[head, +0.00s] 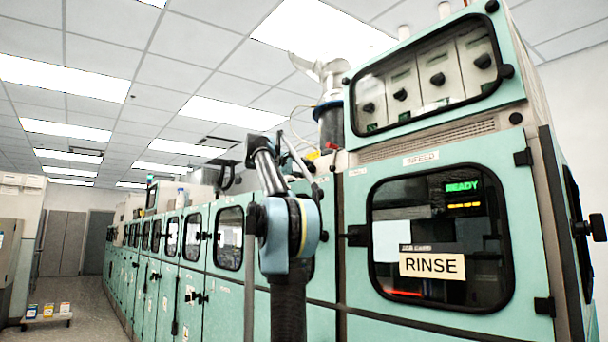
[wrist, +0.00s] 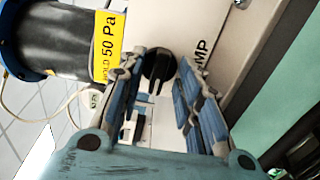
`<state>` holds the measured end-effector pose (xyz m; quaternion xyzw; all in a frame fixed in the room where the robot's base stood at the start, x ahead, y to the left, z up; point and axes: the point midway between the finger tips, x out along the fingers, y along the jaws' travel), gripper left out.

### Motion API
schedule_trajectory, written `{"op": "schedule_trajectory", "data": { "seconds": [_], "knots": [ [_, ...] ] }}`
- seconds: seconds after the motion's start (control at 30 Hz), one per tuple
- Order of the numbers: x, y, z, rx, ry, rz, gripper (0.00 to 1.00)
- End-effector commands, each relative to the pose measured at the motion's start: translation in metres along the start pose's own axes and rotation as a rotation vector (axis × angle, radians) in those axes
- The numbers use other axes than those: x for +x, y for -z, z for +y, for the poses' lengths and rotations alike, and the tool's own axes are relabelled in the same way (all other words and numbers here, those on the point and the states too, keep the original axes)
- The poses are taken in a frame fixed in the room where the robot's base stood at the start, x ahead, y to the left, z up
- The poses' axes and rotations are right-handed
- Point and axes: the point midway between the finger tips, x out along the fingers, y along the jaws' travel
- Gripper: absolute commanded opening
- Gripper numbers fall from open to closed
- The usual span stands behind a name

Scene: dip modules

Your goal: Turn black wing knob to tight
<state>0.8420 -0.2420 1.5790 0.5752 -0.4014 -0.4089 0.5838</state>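The black wing knob (wrist: 157,66) shows in the wrist view on a pale panel, with its wing pointing toward the camera. My gripper (wrist: 162,58) is open, with one blue-padded finger on each side of the knob. A gap shows between the knob and the right finger; the left finger is very close to it, and I cannot tell whether they touch. Dark lettering ending in "MP" is on the panel, partly hidden by the right finger. No tight mark is readable. In the head view, the knob cannot be made out behind my arm.
A dark cylinder (wrist: 62,38) with a blue ring and a yellow "HOLD 50 Pa" label stands left of the fingers. A thin pale hose hangs below it. In the head view, a tall green cabinet (head: 440,165) is at right, with a row of green cabinets (head: 195,290) running left.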

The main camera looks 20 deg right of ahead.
Motion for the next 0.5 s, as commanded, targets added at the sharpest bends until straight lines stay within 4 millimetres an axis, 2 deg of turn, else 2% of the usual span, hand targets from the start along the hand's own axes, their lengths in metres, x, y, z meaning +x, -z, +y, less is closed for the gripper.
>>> {"op": "schedule_trajectory", "data": {
  "seconds": [0.17, 0.27, 0.5],
  "knots": [
    [-0.004, 0.0, 0.0, 0.0, -0.001, 0.0, 0.32],
    [-0.013, 0.0, 0.0, 0.0, -0.001, 0.001, 0.32],
    [-0.052, 0.002, 0.0, 0.0, 0.0, 0.003, 0.32]
  ]
}}
